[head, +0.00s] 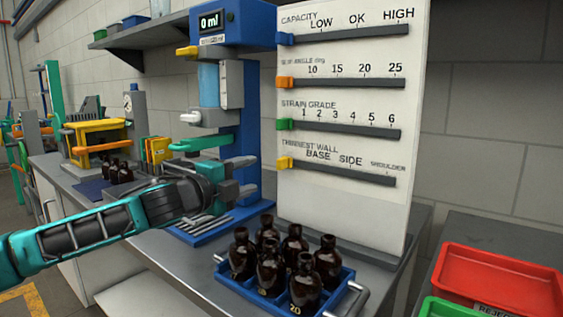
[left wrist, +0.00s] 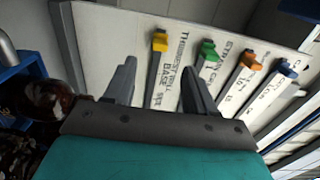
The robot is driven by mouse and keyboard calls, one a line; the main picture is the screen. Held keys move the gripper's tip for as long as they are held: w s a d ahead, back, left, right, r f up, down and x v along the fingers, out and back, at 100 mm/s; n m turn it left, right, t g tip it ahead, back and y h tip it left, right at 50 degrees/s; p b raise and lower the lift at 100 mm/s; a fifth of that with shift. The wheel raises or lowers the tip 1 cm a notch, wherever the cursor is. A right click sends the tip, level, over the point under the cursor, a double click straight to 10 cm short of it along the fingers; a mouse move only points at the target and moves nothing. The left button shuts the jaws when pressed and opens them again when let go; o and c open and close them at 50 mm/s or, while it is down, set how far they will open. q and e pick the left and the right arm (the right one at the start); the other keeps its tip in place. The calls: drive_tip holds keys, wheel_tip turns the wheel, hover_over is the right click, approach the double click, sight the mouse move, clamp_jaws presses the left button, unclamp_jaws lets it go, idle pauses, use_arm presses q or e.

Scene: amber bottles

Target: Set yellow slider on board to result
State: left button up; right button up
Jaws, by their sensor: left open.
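The white board (head: 340,215) stands upright behind the bottles. Its lowest slot, labelled THINNEST WALL, has BASE, SIDE and SHOULDER marks. The yellow slider (head: 285,163) sits at this slot's left end, left of BASE; it also shows in the left wrist view (left wrist: 160,41). My left gripper (head: 250,175) is open and empty, left of the yellow slider and apart from it. In the left wrist view, the open fingers (left wrist: 159,68) point toward the board with the yellow slider between and beyond their tips. My right gripper is not in view.
Blue, orange and green sliders (head: 285,124) sit at the left ends of the upper slots. A blue test stand (head: 262,130) reading 0 ml is behind my gripper. A crate (head: 265,304) of amber bottles stands below. A red tray (head: 490,285) is at right.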

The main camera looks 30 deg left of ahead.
sight(278, 164)
use_arm(q)
drive_tip(key=w+p, duration=0.1)
drive_tip(key=w, duration=0.2)
drive_tip(key=w+d+p, duration=0.1)
drive_tip(key=w, duration=0.2)
drive_tip(key=w+p, duration=0.1)
drive_tip(key=w, duration=0.3)
drive_tip(key=shift+w+d+r, duration=0.1)
drive_tip(key=shift+d+r, duration=0.05)
drive_tip(key=shift+w+p, duration=0.3)
drive_tip(key=shift+w, duration=0.45)
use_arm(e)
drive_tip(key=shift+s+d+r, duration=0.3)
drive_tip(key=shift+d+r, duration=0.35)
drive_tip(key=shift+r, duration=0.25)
use_arm(q)
clamp_jaws()
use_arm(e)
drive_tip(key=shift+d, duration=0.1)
